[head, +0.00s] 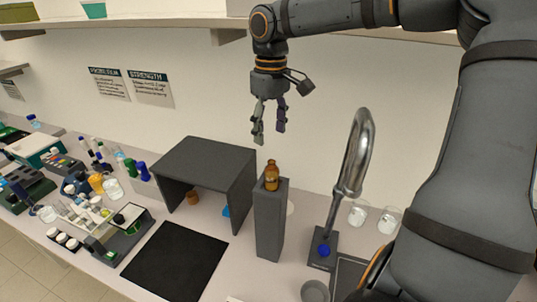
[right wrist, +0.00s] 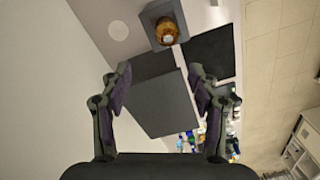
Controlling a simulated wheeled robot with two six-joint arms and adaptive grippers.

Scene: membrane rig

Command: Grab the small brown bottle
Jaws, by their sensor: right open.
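The small brown bottle (head: 271,176) stands upright on top of a tall dark grey pedestal (head: 269,222) in the head view. In the right wrist view the bottle (right wrist: 166,30) shows from above, on the pedestal's square top (right wrist: 153,15). My right gripper (head: 269,132) points down above the bottle, with a clear gap between its fingertips and the bottle. It also shows in the right wrist view (right wrist: 160,80), its two fingers spread and nothing between them. My left gripper is in neither view.
A dark grey open-fronted box (head: 208,165) stands just left of the pedestal. A tall metal tap (head: 353,155) rises to its right. A black mat (head: 176,262) lies in front. Lab items crowd the bench's left side. A shelf (head: 150,22) runs along the wall above.

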